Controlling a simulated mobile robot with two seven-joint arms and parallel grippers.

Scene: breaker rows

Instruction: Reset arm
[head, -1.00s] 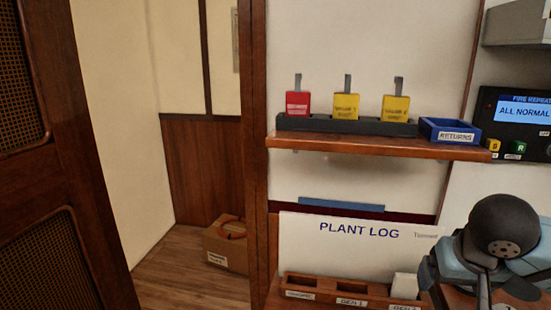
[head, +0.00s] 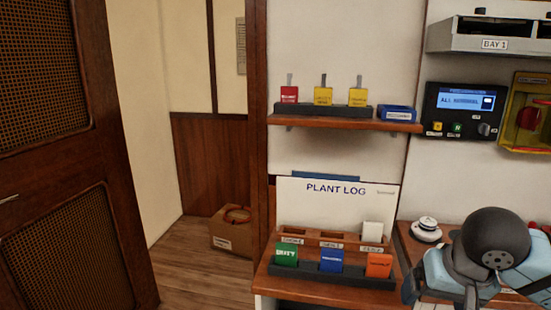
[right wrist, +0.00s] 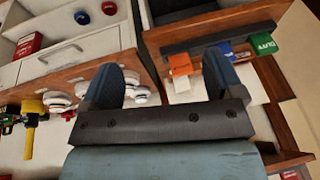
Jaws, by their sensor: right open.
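My right gripper (right wrist: 163,82) is open and empty in the right wrist view, its two dark fingers spread apart. Beyond its fingers are the counter edge, several white round knobs (right wrist: 62,100) and a rack of coloured cards. In the head view my right arm is at the lower right, in front of the counter. My left gripper is not in view.
A shelf (head: 345,125) holds a red tag (head: 289,95), two yellow tags and a blue tray (head: 397,114). Below are the plant log board (head: 300,205) and green, blue and orange cards (head: 379,265). A control panel (head: 464,112) is at right; floor shows at left.

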